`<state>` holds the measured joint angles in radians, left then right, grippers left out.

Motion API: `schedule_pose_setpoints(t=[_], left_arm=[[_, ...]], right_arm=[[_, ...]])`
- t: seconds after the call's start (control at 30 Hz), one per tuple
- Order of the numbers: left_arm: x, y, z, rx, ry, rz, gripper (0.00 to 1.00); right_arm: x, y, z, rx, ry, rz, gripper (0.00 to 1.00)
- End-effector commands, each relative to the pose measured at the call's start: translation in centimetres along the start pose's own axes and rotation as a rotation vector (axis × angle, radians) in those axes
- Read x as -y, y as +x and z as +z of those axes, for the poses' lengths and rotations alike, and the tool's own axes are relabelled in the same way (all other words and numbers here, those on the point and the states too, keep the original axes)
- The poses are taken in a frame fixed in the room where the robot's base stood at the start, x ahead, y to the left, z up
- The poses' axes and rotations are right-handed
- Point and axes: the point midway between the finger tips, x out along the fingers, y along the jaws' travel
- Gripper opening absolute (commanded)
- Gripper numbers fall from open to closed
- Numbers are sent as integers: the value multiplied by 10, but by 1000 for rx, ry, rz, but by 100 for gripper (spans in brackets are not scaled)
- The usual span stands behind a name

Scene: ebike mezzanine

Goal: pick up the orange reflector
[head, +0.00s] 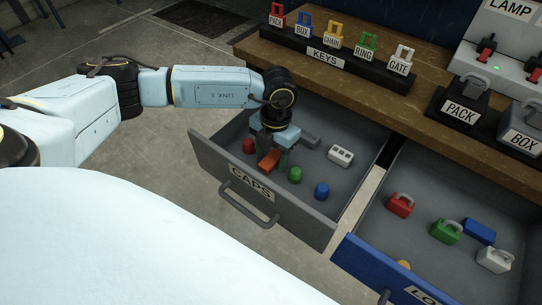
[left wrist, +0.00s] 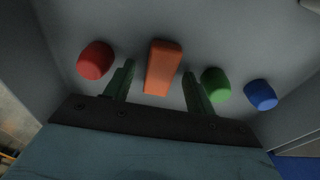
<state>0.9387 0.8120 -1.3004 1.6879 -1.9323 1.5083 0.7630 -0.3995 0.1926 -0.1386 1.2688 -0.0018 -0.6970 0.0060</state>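The orange reflector (head: 269,160) is a small block lying in the open grey CAPS drawer (head: 207,152). In the left wrist view the orange reflector (left wrist: 163,68) lies between the two fingers, with a gap on each side. My left gripper (head: 275,158) reaches down into the drawer over it. The fingers of the left gripper (left wrist: 158,82) are open and hold nothing. How high the fingertips are above the drawer floor is hard to tell. My right gripper does not show.
A red cap (left wrist: 95,60) lies left of the fingers. A green cap (left wrist: 215,85) is close beside the right finger, with a blue cap (left wrist: 261,95) further right. A white block (head: 340,155) lies further back. The blue drawer (head: 375,270) holds several locks.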

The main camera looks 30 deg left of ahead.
Motion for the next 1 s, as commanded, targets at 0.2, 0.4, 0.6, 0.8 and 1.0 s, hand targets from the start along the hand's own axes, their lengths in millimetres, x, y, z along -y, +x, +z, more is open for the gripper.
schedule_pose_setpoints(t=[0.2,0.4,0.6,0.8,1.0], left_arm=[[0,0,0,0,0,0,26],[0,-1,0,0,0,0,8],[0,-4,0,1,0,0,8],[0,-32,-3,4,1,1,8],[0,-73,-8,3,0,1,8]], right_arm=[[0,0,0,0,0,0,34],[0,0,0,0,0,0,34],[0,-1,0,-1,-1,0,34],[2,8,19,14,-8,-5,34],[4,16,42,29,-17,-8,34]])
